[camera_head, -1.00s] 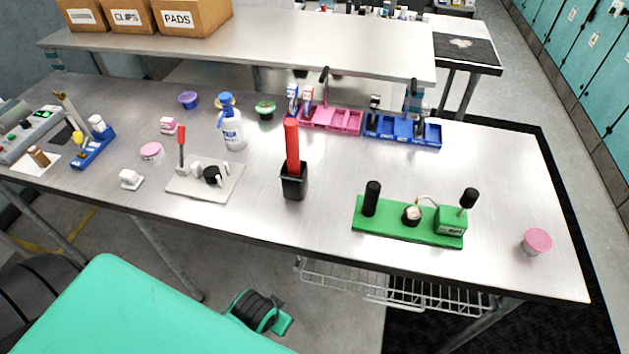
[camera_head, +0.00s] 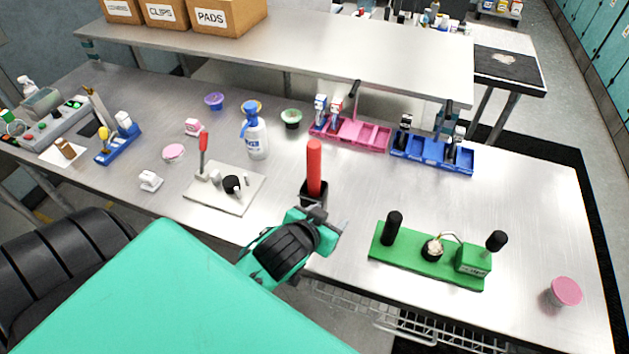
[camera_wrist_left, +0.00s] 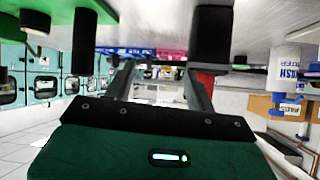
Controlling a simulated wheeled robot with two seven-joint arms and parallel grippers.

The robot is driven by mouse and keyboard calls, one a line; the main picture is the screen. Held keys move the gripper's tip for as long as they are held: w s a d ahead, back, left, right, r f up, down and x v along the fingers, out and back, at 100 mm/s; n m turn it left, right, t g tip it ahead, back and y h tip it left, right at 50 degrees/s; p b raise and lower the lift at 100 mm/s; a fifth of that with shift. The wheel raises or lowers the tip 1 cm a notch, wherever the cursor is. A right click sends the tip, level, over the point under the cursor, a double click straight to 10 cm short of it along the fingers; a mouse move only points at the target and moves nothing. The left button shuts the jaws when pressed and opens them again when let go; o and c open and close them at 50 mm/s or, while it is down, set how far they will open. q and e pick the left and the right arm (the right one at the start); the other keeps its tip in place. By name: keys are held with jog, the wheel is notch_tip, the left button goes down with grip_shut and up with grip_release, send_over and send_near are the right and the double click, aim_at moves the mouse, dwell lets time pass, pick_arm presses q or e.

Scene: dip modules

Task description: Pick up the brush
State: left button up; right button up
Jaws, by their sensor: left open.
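The brush shows as a thick red handle (camera_head: 314,168) standing upright in a square black holder (camera_head: 316,190); its lower end is hidden inside. My left gripper (camera_head: 326,228) is in front of the holder, at the table's front edge, and partly overlaps its lower part. In the left wrist view, which is upside down, the left gripper (camera_wrist_left: 157,66) has its fingers apart with nothing between them. My right gripper is not in view.
A green board (camera_head: 430,262) with black knobs stands to the right. A light board (camera_head: 222,200) with a red-handled tool and a spray bottle (camera_head: 256,135) stand to the left. Pink (camera_head: 350,132) and blue (camera_head: 432,152) trays lie behind. The table between trays and green board is clear.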

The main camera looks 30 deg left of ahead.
pick_arm(q)
jog(key=w+d+r+m+t+h, duration=0.1)
jog(key=w+d+r+t+h, duration=0.15)
jog(key=r, duration=0.45)
jog(key=w+d+r+m+t+h, duration=0.2)
jog(key=w+r+t+h, duration=0.15)
jog(key=r, duration=0.35)
jog(key=w+d+r+m+t+h, duration=0.1)
jog(key=w+d+r+t+h, duration=0.15)
jog(key=r, duration=0.45)
jog(key=s+d+r+m+g+h, duration=0.4)
jog(key=d+r+m+g+h, duration=0.6)
jog(key=m+h, duration=0.45)
jog(key=g+y, duration=1)
jog(key=y, duration=1.2)
send_over(315, 145)
jog(key=f, duration=0.9)
jog(key=shift+d+f, duration=0.25)
jog(key=shift+f, duration=0.1)
jog(key=shift+a+n, duration=0.2)
jog(key=shift+n, duration=0.05)
notch_tip(315, 145, down, 8)
jog(key=shift+f+p, duration=0.2)
jog(key=shift+p, duration=0.85)
notch_tip(315, 145, down, 4)
jog(key=p, duration=0.3)
jog(key=shift+a+f, duration=0.1)
jog(key=shift+f, duration=0.55)
jog(key=shift+w, duration=0.1)
jog(key=c, duration=1)
